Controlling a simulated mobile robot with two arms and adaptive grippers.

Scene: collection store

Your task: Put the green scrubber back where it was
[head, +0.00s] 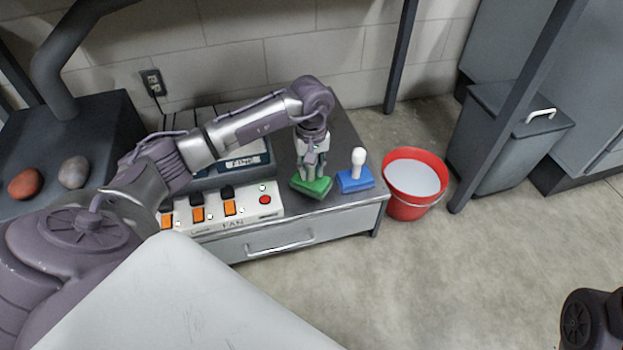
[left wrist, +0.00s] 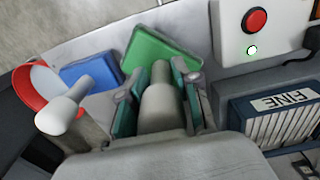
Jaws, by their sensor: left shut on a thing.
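The green scrubber (head: 312,186) is at the front edge of the grey cabinet top, just left of the blue scrubber (head: 355,180). My left gripper (head: 311,165) comes down over it from above and is shut on its pale handle. In the left wrist view the green block (left wrist: 156,52) shows beyond the fingers, with the grey-white handle (left wrist: 160,106) between them. I cannot tell whether the block touches the cabinet top. The blue scrubber stands upright with its white knob handle free. Part of my right arm shows at the lower right; its gripper does not show.
A white switch panel (head: 238,210) with a red button lies left of the green scrubber. A box labelled FINE (left wrist: 280,105) stands behind it. A red bucket (head: 411,208) stands on the floor right of the cabinet (head: 340,212). Floor in front is clear.

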